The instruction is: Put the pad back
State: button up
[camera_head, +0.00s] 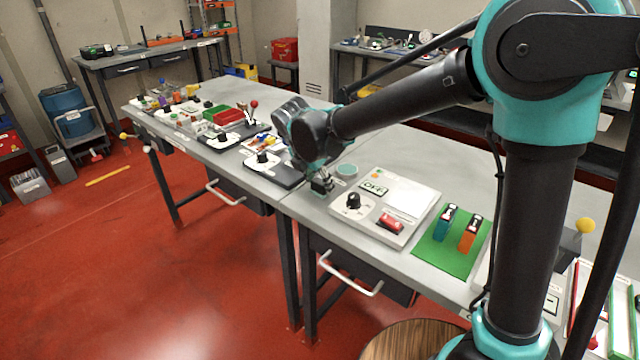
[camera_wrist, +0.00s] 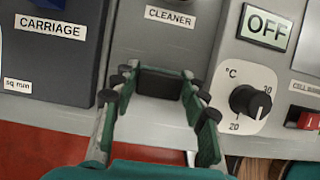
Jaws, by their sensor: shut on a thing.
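My gripper (camera_head: 321,187) is low over the front edge of the bench, left of the OFF box. In the wrist view my gripper (camera_wrist: 160,88) has its fingers on both sides of a small dark block (camera_wrist: 160,82), which I take to be the pad, and is shut on it. The block is just in front of the CLEANER label (camera_wrist: 170,17). Whether it touches the bench is unclear.
A light control box (camera_head: 408,187) with an OFF display, dial and red switch is close on the right. A dark block labelled CARRIAGE (camera_wrist: 52,60) is close on the left. A green mat (camera_head: 437,259) with two upright blocks lies further right.

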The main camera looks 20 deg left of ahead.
jog(key=shift+f, duration=0.2)
jog(key=o, duration=1.1)
jog(key=v, duration=1.2)
jog(key=shift+r, duration=0.1)
